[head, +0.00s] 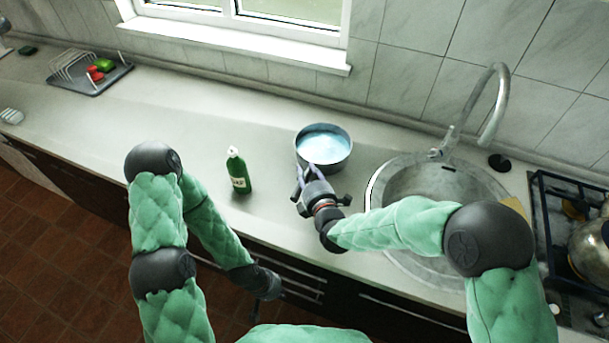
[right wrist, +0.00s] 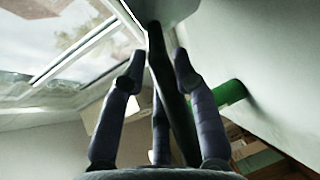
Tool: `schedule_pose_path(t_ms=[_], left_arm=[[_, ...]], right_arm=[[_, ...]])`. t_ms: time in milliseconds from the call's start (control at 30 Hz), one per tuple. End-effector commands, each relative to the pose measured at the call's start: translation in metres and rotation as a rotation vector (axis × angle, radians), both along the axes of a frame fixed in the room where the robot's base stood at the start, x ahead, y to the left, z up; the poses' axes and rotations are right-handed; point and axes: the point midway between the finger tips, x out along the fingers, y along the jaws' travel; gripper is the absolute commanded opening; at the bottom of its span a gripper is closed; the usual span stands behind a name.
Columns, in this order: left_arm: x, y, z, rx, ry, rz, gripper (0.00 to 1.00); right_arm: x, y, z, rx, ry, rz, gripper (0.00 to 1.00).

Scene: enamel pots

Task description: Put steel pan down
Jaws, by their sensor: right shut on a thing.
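The steel pan (head: 346,161), grey outside with a pale blue inside, is upright over the counter to the left of the sink. I cannot tell whether its base touches the counter. My right gripper (head: 309,183) is shut on the pan's handle from the front. In the right wrist view, the fingers (right wrist: 157,72) are on either side of the dark handle (right wrist: 172,90), and part of the pan (right wrist: 172,10) shows at the top. My left gripper (head: 268,290) hangs low before the cabinet fronts, away from the pan; its fingers are too dark to read.
A green bottle (head: 238,172) stands on the counter left of the pan. The round sink (head: 424,184) with its tap (head: 487,108) is to the right, then a stove with a kettle (head: 593,248). A dish rack (head: 90,76) is far left. The counter between rack and bottle is clear.

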Motion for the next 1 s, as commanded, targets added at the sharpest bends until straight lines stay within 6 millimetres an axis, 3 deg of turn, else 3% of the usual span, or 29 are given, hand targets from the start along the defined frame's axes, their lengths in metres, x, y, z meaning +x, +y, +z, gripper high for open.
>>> schedule_pose_path(t_ms=[133,433,900,933,1000], left_arm=[[0.0,0.0,-0.002,0.0,0.0,0.0,0.0],[0.0,0.0,-0.017,0.0,0.0,0.0,0.0],[0.0,0.0,-0.021,0.0,0.0,0.0,0.0],[0.0,0.0,-0.02,0.0,0.0,0.0,0.0],[0.0,0.0,-0.019,0.0,0.0,0.0,0.0]], right_arm=[[0.007,-0.002,0.001,0.003,-0.016,-0.003,0.0],[0.011,-0.003,-0.033,0.003,-0.014,-0.002,0.0],[0.011,-0.003,-0.037,0.003,-0.016,-0.002,0.0],[0.008,-0.003,-0.043,0.0,-0.001,0.0,0.38],[0.008,-0.003,-0.042,0.0,-0.001,0.0,0.54]])
